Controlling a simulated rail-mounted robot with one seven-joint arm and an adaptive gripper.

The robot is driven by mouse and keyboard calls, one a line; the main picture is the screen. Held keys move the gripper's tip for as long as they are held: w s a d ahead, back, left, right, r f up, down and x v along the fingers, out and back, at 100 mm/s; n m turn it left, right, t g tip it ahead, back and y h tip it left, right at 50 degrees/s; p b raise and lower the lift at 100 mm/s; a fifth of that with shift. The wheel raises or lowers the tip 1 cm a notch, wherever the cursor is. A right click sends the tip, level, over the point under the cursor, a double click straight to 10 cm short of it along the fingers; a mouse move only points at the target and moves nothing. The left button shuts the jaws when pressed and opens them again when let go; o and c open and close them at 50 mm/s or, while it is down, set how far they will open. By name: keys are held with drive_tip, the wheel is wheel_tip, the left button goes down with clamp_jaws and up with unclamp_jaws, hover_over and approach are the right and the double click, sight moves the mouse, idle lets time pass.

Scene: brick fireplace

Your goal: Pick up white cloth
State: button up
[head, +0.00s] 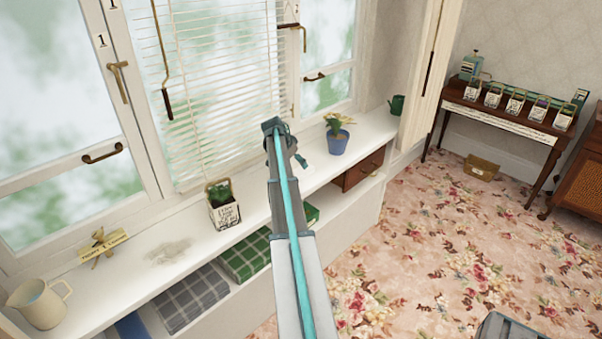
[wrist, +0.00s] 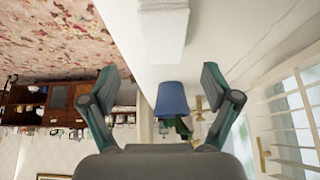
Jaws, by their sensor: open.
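A white, flat-sided item (wrist: 163,32) lies on the white sill at the top of the upside-down wrist view. It may be the white cloth, folded, but I cannot tell for sure. In the head view my gripper (head: 290,153) is over the sill, left of the blue pot, and mostly hidden by my arm.
Folded checked cloths (head: 192,298) lie below. Window blinds (head: 215,100) hang close behind.

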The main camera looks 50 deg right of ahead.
sight(302, 170)
drive_tip(key=x, duration=0.3)
drive_tip(key=shift+p, duration=0.3)
drive_tip(key=x, duration=0.1)
drive_tip(key=p+x, duration=0.1)
drive_tip(key=x, duration=0.1)
drive_tip(key=p+x, duration=0.1)
drive_tip(key=x, duration=0.1)
drive_tip(key=shift+w, duration=0.25)
drive_tip(key=shift+f, duration=0.1)
drive_tip(key=shift+f, duration=0.25)
idle(0.4)
drive_tip(key=c, duration=1.1)
drive_tip(key=shift+c, duration=0.2)
drive_tip(key=shift+r, duration=0.15)
